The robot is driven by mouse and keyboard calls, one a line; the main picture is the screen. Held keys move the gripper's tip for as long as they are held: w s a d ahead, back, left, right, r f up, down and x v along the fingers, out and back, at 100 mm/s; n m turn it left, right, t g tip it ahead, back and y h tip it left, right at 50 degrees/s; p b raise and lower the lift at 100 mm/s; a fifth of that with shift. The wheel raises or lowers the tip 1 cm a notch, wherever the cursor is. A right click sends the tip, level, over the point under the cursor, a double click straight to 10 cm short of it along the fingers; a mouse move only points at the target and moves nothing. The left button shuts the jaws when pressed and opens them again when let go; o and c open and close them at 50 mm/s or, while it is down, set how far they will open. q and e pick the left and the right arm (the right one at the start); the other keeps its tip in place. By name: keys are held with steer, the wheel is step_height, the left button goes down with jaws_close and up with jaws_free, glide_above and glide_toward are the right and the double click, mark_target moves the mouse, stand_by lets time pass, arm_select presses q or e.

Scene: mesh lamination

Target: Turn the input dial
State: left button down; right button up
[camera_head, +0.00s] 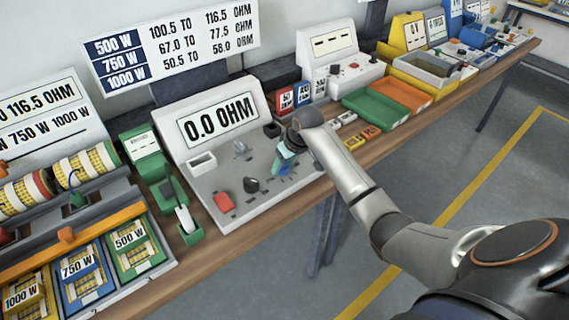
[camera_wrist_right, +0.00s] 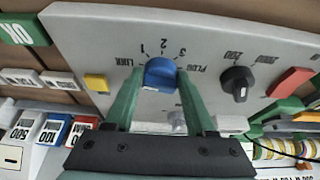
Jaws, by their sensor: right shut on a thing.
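The blue input dial (camera_wrist_right: 160,74) sits on the grey panel of the meter box, with the marks LINK, 1, 2, 3 and PLUG around it in the right wrist view. My right gripper (camera_wrist_right: 154,82) has its green fingers on both sides of the dial and is shut on it. In the head view the right gripper (camera_head: 286,158) is over the right part of the meter panel (camera_head: 215,178), and the dial is mostly hidden by it. The meter display (camera_head: 218,122) reads 0.0 OHM. My left gripper is not in view.
A black knob (camera_wrist_right: 238,85) and a red switch (camera_wrist_right: 292,81) are on the same panel, beside the dial. A yellow button (camera_wrist_right: 96,82) is on its other side. Green (camera_head: 376,110) and orange (camera_head: 399,95) trays lie right of the meter on the bench.

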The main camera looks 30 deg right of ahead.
jaws_close()
steer(key=shift+m, duration=0.4)
steer(key=m, duration=0.1)
steer(key=m+h, duration=0.1)
steer(key=m, duration=0.1)
steer(key=m+h, duration=0.1)
steer(key=m, duration=0.1)
steer(key=shift+w+a+g, duration=0.1)
steer(key=shift+a+g, duration=0.2)
steer(key=m+h, duration=0.1)
steer(key=m, duration=0.1)
steer(key=m+g, duration=0.1)
steer(key=m, duration=0.2)
steer(key=shift+w+a+h, duration=0.1)
steer(key=shift+a+h, duration=0.05)
steer(key=shift+h, duration=0.25)
steer(key=m+g, duration=0.1)
steer(key=m, duration=0.4)
steer(key=shift+w+g+h, duration=0.15)
steer(key=shift+g+h, duration=0.25)
steer(key=o, duration=0.9)
jaws_free()
